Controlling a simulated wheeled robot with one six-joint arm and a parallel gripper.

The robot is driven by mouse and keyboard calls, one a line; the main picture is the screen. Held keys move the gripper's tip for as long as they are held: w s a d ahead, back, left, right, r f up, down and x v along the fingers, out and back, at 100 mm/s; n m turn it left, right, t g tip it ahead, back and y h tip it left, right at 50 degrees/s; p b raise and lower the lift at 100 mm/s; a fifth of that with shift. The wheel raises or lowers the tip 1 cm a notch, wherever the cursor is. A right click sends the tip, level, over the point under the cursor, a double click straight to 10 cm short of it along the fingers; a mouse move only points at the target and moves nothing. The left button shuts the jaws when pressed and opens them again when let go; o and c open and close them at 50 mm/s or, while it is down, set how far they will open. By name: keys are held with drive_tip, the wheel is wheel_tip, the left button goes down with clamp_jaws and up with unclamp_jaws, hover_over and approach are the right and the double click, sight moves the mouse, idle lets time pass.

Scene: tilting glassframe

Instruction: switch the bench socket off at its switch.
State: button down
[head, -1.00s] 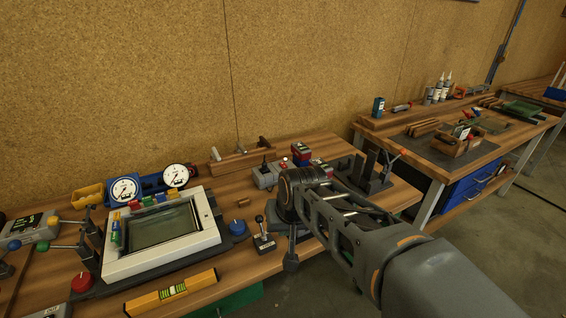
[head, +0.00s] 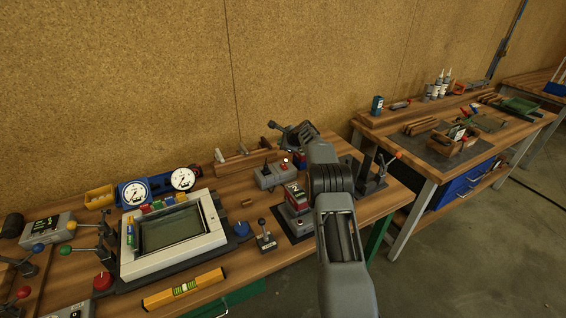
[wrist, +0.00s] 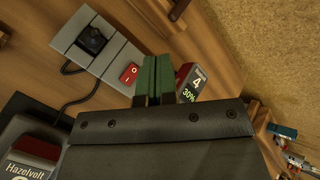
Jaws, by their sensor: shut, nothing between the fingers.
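The bench socket (wrist: 118,68) is a long grey block in the wrist view with a black plug (wrist: 93,41) and lead in it. Its red rocker switch (wrist: 130,74) bears white marks; I cannot tell which way it is tipped. In the head view the socket (head: 268,177) lies near the back of the bench, left of my arm. My gripper (wrist: 154,72) is shut and empty. Its green fingers show just right of the switch in the wrist view, apparently above the bench; the gap to the switch is unclear. The fingertips cannot be made out in the head view.
A red-topped battery unit (head: 296,197) stands in front of the socket. Another battery marked 4 (wrist: 194,84) is just beyond my fingers. A lever box (head: 265,240), a framed screen (head: 127,245) and a clamp stand (head: 372,182) are nearby. The cork wall (head: 310,70) is behind.

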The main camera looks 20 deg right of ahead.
sight(282, 166)
drive_tip(key=shift+w+d+f+m, duration=0.3)
drive_tip(key=shift+d+f, duration=0.1)
drive_tip(key=shift+w+a+f+b, duration=0.15)
drive_tip(key=shift+f+b, duration=0.65)
drive_tip(key=shift+f, duration=0.65)
drive_tip(key=shift+w+d+f+b, duration=0.15)
drive_tip(key=shift+f+b, duration=0.6)
drive_tip(key=shift+f, duration=0.75)
drive_tip(key=shift+w+a+f+b, duration=0.1)
drive_tip(key=shift+w+f+b, duration=0.1)
drive_tip(key=shift+f+b, duration=0.95)
drive_tip(key=shift+f+p, duration=0.3)
drive_tip(key=shift+f, duration=0.05)
drive_tip(key=shift+f+b, duration=0.3)
drive_tip(key=shift+f, duration=0.05)
drive_tip(key=shift+w+f, duration=0.1)
drive_tip(key=shift+f, duration=0.25)
drive_tip(key=shift+r, duration=0.2)
drive_tip(key=shift+r, duration=0.6)
